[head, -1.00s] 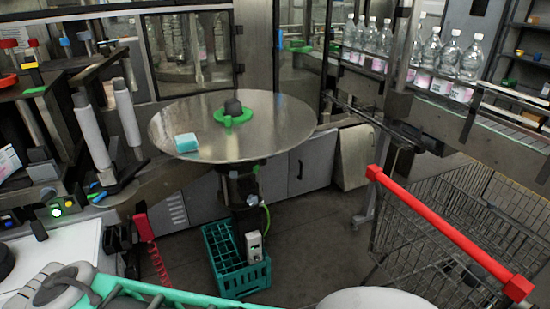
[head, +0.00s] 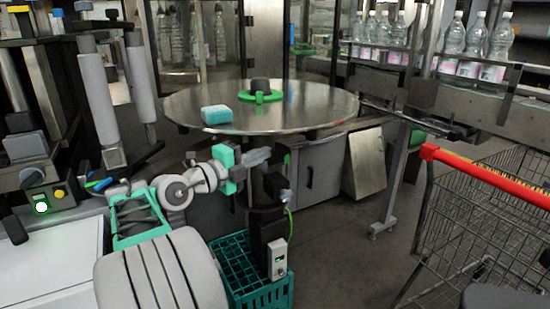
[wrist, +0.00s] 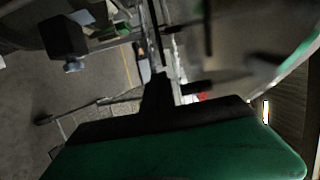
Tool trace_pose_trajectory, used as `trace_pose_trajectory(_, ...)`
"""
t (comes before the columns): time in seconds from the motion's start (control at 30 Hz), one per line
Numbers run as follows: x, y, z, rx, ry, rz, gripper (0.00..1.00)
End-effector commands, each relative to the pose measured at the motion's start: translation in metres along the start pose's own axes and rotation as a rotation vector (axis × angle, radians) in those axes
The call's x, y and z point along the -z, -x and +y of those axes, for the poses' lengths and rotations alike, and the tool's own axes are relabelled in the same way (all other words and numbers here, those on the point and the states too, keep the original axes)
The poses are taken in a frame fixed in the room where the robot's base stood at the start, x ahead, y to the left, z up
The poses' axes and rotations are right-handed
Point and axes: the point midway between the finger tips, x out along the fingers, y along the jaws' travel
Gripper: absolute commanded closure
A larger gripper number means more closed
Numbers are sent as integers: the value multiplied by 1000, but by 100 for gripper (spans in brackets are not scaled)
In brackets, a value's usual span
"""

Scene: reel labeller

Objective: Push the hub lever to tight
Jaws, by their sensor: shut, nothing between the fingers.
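A large round steel disc (head: 300,112) has a green hub piece with a dark grey knob (head: 260,88) at its middle. Its lever arm and any tight mark are too small to make out. A black handle (head: 140,160) sticks out beside the pale rollers at left; I cannot tell whether this or the green piece is the hub lever. My gripper (head: 258,157) is shut and empty, in front of and below the disc's near edge, apart from the hub. In the wrist view its dark fingers (wrist: 158,92) stand out from the green body, touching nothing that I can make out.
A turquoise block (head: 217,115) lies on the disc's left part. A dark post with a grey knob (head: 286,195) and a white box (head: 277,258) stands close by my gripper, above a green crate (head: 235,262). A red-handled cart (head: 480,172) is at right. Bottles (head: 453,35) line the conveyor behind.

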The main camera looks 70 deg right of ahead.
Motion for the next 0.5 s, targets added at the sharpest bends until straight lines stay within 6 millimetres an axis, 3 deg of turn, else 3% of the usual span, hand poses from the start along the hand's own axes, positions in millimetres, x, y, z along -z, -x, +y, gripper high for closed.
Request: trace_pose_trajectory(0.5, 2, -103, -2, -4, 1, 5, 100)
